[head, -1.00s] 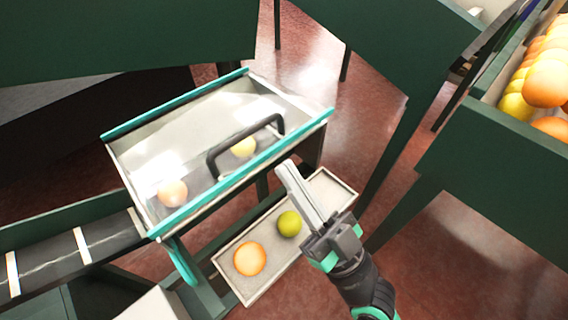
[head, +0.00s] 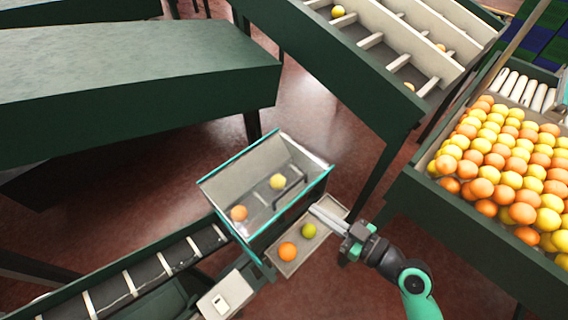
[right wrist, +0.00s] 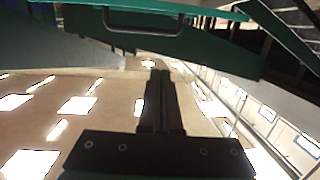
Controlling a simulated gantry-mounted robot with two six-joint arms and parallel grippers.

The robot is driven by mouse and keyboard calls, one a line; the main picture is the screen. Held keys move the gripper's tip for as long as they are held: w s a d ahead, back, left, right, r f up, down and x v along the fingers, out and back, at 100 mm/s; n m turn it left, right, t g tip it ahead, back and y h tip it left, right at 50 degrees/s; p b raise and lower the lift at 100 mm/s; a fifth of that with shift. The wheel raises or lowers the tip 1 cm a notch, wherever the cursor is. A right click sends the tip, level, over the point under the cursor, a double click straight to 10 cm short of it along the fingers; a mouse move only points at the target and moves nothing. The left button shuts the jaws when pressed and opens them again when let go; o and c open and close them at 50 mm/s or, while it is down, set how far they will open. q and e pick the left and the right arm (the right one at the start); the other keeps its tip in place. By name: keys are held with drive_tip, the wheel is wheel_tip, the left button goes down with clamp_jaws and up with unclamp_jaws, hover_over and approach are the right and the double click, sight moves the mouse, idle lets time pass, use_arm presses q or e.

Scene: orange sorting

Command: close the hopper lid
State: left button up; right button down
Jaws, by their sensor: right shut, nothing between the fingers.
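The hopper (head: 219,188) is a pale box with teal edges, left of centre in the head view. Its clear lid (head: 258,207), with a dark handle (head: 289,189), appears to lie across the top; I cannot tell whether it sits fully down. An orange fruit (head: 239,213) and a yellow one (head: 278,181) show through it. My right gripper (head: 314,210) is shut and empty, just right of the hopper and above the small tray. In the right wrist view, its fingers (right wrist: 160,75) are together and a dark handle (right wrist: 145,31) shows beyond. My left gripper is out of view.
A small tray (head: 289,270) beside the hopper holds an orange fruit (head: 287,252) and a green one (head: 309,230). A slatted conveyor (head: 125,283) runs from lower left. A full fruit bin (head: 405,190) stands at right, and a divided sorting table (head: 345,90) stands behind.

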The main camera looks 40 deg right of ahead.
wheel_tip(320, 180, up, 3)
drive_tip(key=d+m+h+p, duration=0.1)
drive_tip(key=d, duration=0.2)
drive_tip(key=p, duration=0.2)
hover_over(297, 198)
drive_tip(key=shift+s+f, duration=0.1)
drive_tip(key=shift+f, duration=0.75)
wheel_tip(297, 198, down, 4)
drive_tip(key=shift+f+b, duration=0.1)
drive_tip(key=shift+b, duration=0.85)
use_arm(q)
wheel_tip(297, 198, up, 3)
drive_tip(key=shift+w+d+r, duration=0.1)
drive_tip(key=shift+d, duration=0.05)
